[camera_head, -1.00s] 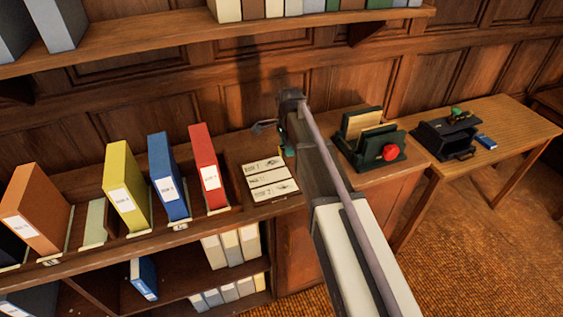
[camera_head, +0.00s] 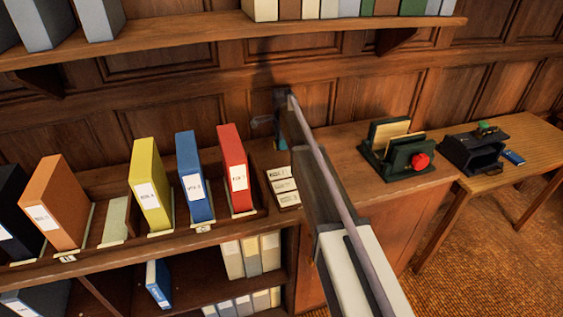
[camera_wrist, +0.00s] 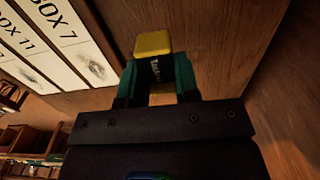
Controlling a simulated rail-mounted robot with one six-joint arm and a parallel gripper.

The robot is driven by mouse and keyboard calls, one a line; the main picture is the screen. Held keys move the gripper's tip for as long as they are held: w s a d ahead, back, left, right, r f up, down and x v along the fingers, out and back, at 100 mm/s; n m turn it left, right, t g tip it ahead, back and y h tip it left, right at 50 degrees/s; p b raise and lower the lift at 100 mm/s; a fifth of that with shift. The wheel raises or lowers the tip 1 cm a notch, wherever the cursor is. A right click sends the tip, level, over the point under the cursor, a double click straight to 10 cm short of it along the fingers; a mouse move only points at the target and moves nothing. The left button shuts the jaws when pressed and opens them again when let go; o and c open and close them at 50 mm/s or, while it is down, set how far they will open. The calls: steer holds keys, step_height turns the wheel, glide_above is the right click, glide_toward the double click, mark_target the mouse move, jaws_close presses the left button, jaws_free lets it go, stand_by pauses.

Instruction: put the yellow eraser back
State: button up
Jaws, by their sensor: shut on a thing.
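My gripper (camera_wrist: 157,78) is shut on the yellow eraser (camera_wrist: 153,43). In the wrist view the eraser has a yellow end and a dark sleeve with lettering, between two teal fingers. It is above a brown wooden surface, beside the labelled cards; I cannot tell whether it touches the wood. In the head view my gripper (camera_head: 282,143) is mostly hidden behind my arm, over the cabinet top near the back panelling, and the eraser is hidden.
White labelled cards (camera_head: 283,186) lie left of my arm. Binders, including a red one (camera_head: 234,170), stand further left. A green holder with a red round object (camera_head: 419,161) stands right on the cabinet. A black organiser (camera_head: 472,155) and a blue box (camera_head: 513,157) are on the side table.

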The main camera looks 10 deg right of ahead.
mark_target(283, 156)
steer(key=shift+f, duration=0.35)
step_height(283, 156, down, 4)
steer(key=b, duration=0.3)
steer(key=shift+r, duration=0.1)
steer(key=shift+s+r, duration=0.1)
steer(key=shift+r, duration=0.15)
steer(key=shift+f, duration=0.2)
steer(key=o, duration=0.9)
steer(key=shift+c, duration=0.2)
steer(key=shift+r, duration=0.1)
